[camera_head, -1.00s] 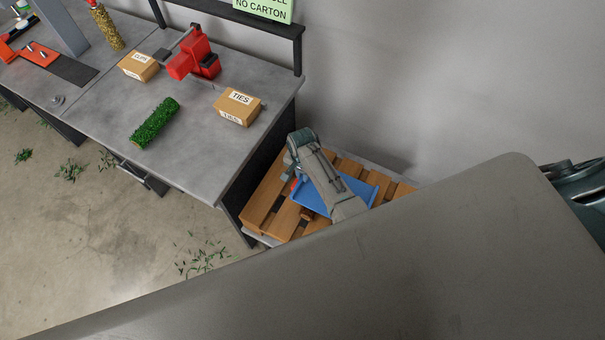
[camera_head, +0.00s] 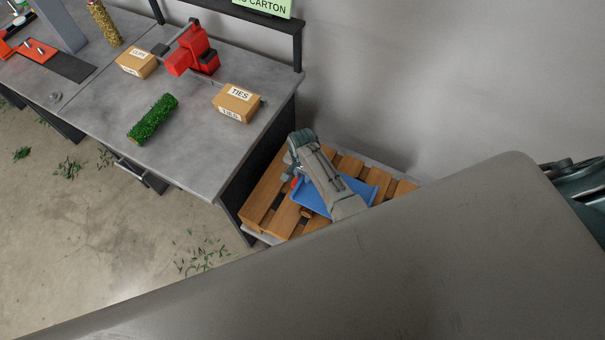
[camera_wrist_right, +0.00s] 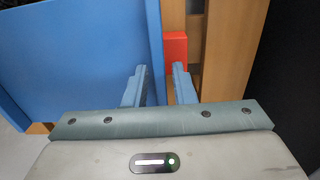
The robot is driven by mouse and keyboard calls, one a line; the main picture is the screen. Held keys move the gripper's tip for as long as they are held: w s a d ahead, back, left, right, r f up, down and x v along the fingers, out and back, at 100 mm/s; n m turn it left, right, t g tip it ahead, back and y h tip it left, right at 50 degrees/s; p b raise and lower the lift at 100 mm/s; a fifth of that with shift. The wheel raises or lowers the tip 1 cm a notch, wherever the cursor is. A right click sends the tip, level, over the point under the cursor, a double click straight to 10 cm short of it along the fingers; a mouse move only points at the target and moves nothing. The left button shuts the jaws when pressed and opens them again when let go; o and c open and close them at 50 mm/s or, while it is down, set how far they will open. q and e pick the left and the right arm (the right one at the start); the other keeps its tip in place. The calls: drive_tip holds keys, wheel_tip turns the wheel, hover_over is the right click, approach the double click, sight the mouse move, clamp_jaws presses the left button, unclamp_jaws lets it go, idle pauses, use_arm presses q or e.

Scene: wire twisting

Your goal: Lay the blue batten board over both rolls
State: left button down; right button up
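The blue batten board (camera_head: 357,187) lies on a wooden pallet beyond the bench's right end, partly hidden by my right arm. It fills the upper left of the right wrist view (camera_wrist_right: 70,60). My right gripper (camera_head: 293,175) is low at the board's left side. In the right wrist view its two fingers (camera_wrist_right: 158,85) are apart, on either side of the board's raised edge. I see no clear grip on it. A green leafy roll (camera_head: 153,119) lies on the grey bench. I cannot make out a second such roll. My left gripper is not in view.
The bench (camera_head: 190,165) also holds a box marked TIES (camera_head: 237,103), another box (camera_head: 136,64) and a red tool (camera_head: 193,52). A red block (camera_wrist_right: 176,48) is beside the board's edge on the pallet (camera_head: 262,195). A wall stands behind.

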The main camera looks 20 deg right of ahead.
drive_tip(key=shift+o, duration=0.9)
wheel_tip(320, 180, up, 11)
drive_tip(key=b, duration=0.1)
drive_tip(key=shift+b, duration=0.35)
drive_tip(key=shift+f, duration=0.1)
